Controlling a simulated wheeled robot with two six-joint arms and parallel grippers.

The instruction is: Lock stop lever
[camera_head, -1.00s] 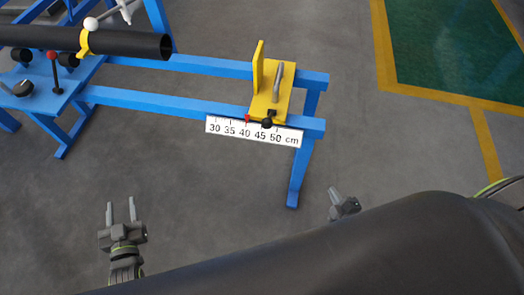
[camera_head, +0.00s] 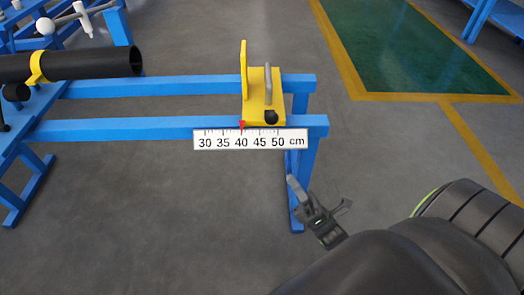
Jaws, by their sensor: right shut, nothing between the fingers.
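The yellow stop (camera_head: 251,70) sits on the blue rails near their right end. It has an upright plate on its left side. A grey lever (camera_head: 268,85) stands on its base, with a black knob (camera_head: 271,117) at the front. A red pointer (camera_head: 242,125) is at about the 40 mark of the white cm scale (camera_head: 250,139). My right gripper (camera_head: 294,183) is shut and empty. It shows below and right of the stop, in front of the blue leg, apart from the lever and knob. My left gripper is out of view.
A black tube (camera_head: 75,65) with a yellow clamp lies at upper left on the blue frame. The blue rails (camera_head: 160,128) run across to a leg at right. Grey floor is clear below the rails. A yellow-edged green floor area is at upper right.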

